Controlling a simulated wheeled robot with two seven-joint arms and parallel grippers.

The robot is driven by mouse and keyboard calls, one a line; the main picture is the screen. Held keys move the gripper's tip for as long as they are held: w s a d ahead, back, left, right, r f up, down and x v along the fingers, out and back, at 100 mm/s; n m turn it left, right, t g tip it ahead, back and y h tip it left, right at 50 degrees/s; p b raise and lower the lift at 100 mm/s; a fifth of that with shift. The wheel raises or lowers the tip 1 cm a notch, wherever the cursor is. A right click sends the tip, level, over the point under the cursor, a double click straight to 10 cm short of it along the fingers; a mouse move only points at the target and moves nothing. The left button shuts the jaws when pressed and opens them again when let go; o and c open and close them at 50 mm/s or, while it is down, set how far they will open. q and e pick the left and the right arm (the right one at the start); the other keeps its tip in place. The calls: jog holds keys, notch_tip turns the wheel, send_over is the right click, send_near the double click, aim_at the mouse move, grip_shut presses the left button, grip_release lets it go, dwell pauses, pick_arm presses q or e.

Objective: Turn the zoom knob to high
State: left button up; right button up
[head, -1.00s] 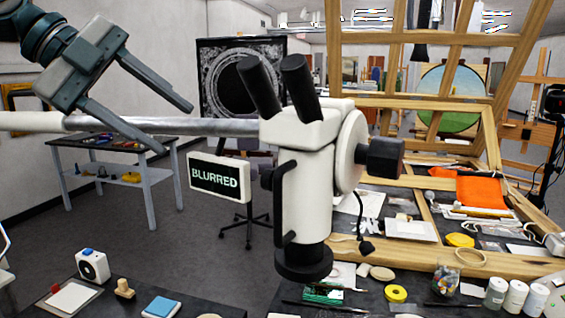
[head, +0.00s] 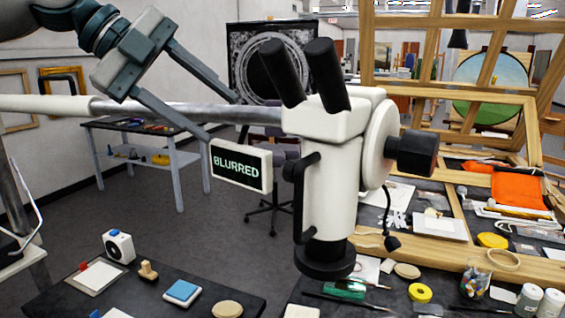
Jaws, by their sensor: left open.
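A white microscope (head: 330,190) with black eyepieces hangs from a horizontal boom (head: 200,112) in the middle of the head view. A black knob (head: 413,154) sticks out on the right of its round white housing (head: 379,143). I cannot tell whether this is the zoom knob, and no setting mark on it is readable. A small screen (head: 241,165) on the microscope's left reads "BLURRED". My left gripper (head: 222,119) is open and empty at the upper left, its fingers near the boom and left of the microscope. My right gripper is not in view.
A wooden frame (head: 450,262) and cluttered bench stand right of and behind the microscope. A dark table (head: 150,300) with small items is at the lower left. A blue-grey side table (head: 150,160) stands farther back. Open floor lies between them.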

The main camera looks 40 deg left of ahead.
aim_at(287, 167)
pick_arm(q)
jog(key=p+x, duration=0.4)
jog(key=x, duration=1.1)
jog(key=shift+w+d+f, duration=0.2)
jog(key=shift+w+d, duration=0.05)
jog(key=shift+d, duration=0.05)
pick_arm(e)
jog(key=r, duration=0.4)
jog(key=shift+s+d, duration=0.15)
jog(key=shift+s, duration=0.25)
pick_arm(q)
jog(key=c, duration=1.1)
